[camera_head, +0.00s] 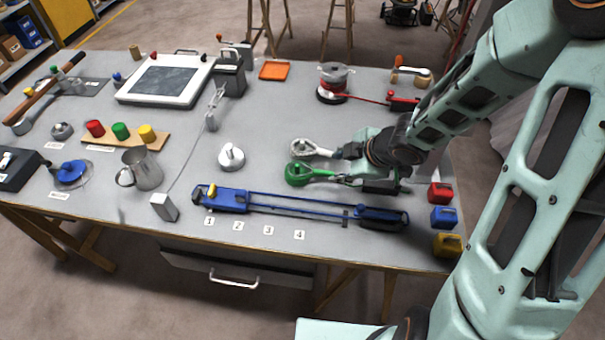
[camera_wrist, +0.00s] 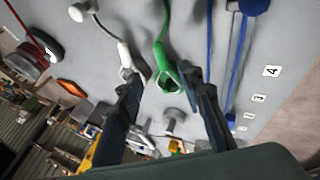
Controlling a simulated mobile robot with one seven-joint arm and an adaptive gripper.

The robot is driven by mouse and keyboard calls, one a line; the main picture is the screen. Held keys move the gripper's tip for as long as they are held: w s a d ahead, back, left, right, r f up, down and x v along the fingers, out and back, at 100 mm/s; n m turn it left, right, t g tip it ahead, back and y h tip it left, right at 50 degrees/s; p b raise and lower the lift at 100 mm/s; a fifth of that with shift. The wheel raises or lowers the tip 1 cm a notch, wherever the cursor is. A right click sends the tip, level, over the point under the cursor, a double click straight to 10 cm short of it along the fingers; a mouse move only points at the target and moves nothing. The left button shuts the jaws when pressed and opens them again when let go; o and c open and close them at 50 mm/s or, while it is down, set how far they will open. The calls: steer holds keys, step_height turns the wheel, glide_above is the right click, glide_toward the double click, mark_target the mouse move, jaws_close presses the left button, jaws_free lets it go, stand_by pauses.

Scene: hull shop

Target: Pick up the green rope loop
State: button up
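The green rope loop (camera_head: 297,174) lies on the grey bench left of my gripper, with a thin part running right toward it. In the wrist view the green loop (camera_wrist: 160,58) shows close to the right finger. My gripper (camera_head: 343,166) is open, low over the bench, with its two fingers apart; in the wrist view (camera_wrist: 158,82) there is a gap between them. I cannot tell whether a finger touches the green loop. A similar white loop (camera_head: 303,148) lies just behind the green one; in the wrist view it (camera_wrist: 124,55) is by the left finger.
A long blue tool (camera_head: 290,202) lies in front, above number cards. Red (camera_head: 440,192), blue (camera_head: 444,217) and yellow (camera_head: 447,244) blocks stand at the right edge. A red reel (camera_head: 333,90) stands behind. A white knob (camera_head: 231,156) is left, with bare bench around it.

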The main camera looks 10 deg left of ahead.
mark_target(326, 173)
steer(key=b+x, duration=0.1)
steer(key=x, duration=0.1)
steer(key=shift+f, duration=0.35)
steer(key=shift+b+x, duration=1.65)
steer(key=shift+x, duration=1)
steer(key=shift+d, duration=0.2)
jaws_close()
